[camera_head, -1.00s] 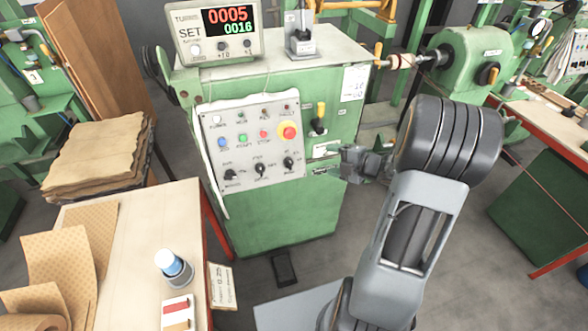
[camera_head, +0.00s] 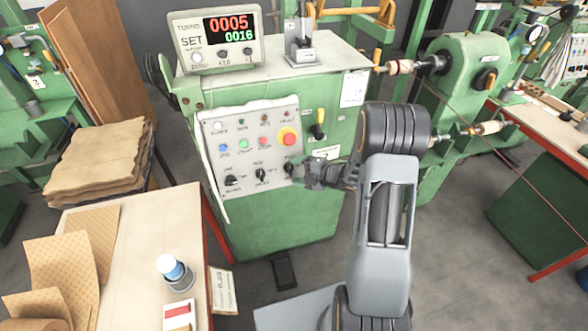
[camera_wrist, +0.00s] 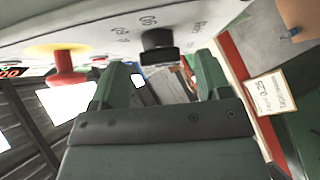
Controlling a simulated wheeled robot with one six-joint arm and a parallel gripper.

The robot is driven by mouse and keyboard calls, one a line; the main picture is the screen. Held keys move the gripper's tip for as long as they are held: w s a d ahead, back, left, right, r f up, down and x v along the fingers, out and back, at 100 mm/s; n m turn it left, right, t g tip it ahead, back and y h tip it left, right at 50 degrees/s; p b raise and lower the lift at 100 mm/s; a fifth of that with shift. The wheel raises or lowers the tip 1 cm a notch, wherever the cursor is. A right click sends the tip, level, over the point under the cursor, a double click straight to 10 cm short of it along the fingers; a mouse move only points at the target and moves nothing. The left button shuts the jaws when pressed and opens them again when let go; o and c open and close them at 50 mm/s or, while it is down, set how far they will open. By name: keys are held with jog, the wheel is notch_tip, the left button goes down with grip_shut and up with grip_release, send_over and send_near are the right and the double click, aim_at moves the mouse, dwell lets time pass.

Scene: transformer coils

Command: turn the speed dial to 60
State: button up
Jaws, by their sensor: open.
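The control panel (camera_head: 250,148) on the green machine has three black dials in its bottom row: a left one (camera_head: 231,180), a middle one (camera_head: 261,175) and a right one (camera_head: 289,167). Their lettering is too small for me to tell which is the speed dial. My gripper (camera_head: 308,173) is at the panel's lower right, just beside the right dial. In the wrist view my gripper (camera_wrist: 161,82) is open and empty. A black dial (camera_wrist: 158,45) lies ahead, between the lines of the two green fingers, with a visible gap. Its pointer setting is unclear.
The red stop button (camera_head: 288,137) on its yellow base sits just above the right dial; it also shows in the wrist view (camera_wrist: 65,68). A counter display (camera_head: 217,38) stands on top. A yellow-handled lever (camera_head: 319,124) is right of the panel. A workbench (camera_head: 150,225) stands front left.

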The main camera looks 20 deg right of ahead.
jog(key=shift+w+a+f, duration=0.2)
jog(key=shift+w+a, duration=0.25)
jog(key=shift+a, duration=0.1)
jog(key=c, duration=0.9)
